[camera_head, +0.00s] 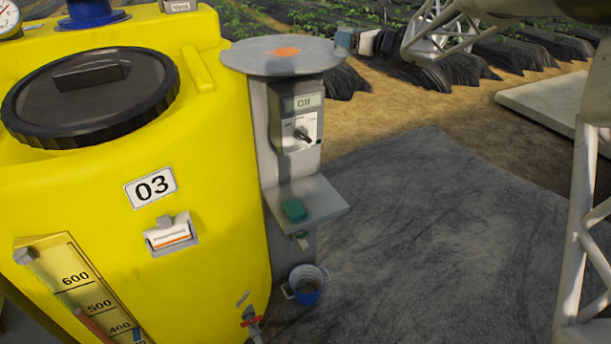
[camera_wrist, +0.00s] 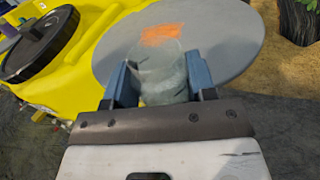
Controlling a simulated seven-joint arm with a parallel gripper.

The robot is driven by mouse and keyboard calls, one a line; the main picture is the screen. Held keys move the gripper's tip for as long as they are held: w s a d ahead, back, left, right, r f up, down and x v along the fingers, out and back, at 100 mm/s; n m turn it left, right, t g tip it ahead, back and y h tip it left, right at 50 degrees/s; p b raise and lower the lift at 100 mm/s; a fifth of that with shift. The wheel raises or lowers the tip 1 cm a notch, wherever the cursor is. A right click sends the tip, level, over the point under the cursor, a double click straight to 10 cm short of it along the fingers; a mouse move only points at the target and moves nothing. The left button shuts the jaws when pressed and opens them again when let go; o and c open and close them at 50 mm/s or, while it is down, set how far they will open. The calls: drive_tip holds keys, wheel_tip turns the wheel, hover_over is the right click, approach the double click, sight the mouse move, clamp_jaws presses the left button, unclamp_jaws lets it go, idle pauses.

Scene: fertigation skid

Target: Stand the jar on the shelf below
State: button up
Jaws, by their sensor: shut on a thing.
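My gripper (camera_wrist: 160,82) is shut on a grey, see-through-looking jar (camera_wrist: 163,80), held between its two blue-grey fingers. In the wrist view the jar overlaps the round grey top plate (camera_wrist: 225,35), near an orange patch on it. In the head view my gripper (camera_head: 345,42) is at the right edge of this top plate (camera_head: 262,66); I cannot make out the jar there. I cannot tell whether the jar touches the plate. The lower grey shelf (camera_head: 325,207) juts from the post below a meter box.
The meter box (camera_head: 302,125) with a knob sits between plate and shelf. A yellow tank (camera_head: 90,215) with a black lid (camera_head: 90,98) stands close at left. The ground right of the post is open.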

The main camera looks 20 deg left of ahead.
drive_tip(key=w+d+f, duration=0.1)
drive_tip(key=d+f, duration=0.2)
drive_tip(key=f, duration=0.5)
drive_tip(key=d+f, duration=0.3)
drive_tip(key=f, duration=0.6)
drive_tip(key=s+f, duration=0.6)
drive_tip(key=f, duration=0.4)
drive_tip(key=s+a+f, duration=0.1)
drive_tip(key=s+f, duration=0.5)
drive_tip(key=f, duration=0.5)
drive_tip(key=s+f+n+g, duration=0.1)
drive_tip(key=s+f, duration=0.5)
drive_tip(key=f, duration=0.5)
drive_tip(key=shift+a+f, duration=0.2)
drive_tip(key=shift+a, duration=0.05)
drive_tip(key=shift+w, duration=0.15)
drive_tip(key=w+a, duration=0.2)
drive_tip(key=w, duration=0.2)
drive_tip(key=w+a+f, duration=0.1)
drive_tip(key=w+a, duration=0.1)
drive_tip(key=w, duration=0.3)
drive_tip(key=w+a, duration=0.2)
drive_tip(key=w, duration=0.3)
drive_tip(key=shift+w+a+f, duration=0.2)
drive_tip(key=shift+w+a, duration=0.05)
drive_tip(key=shift+a, duration=0.05)
drive_tip(key=shift+f, duration=0.1)
drive_tip(key=shift+f, duration=1.65)
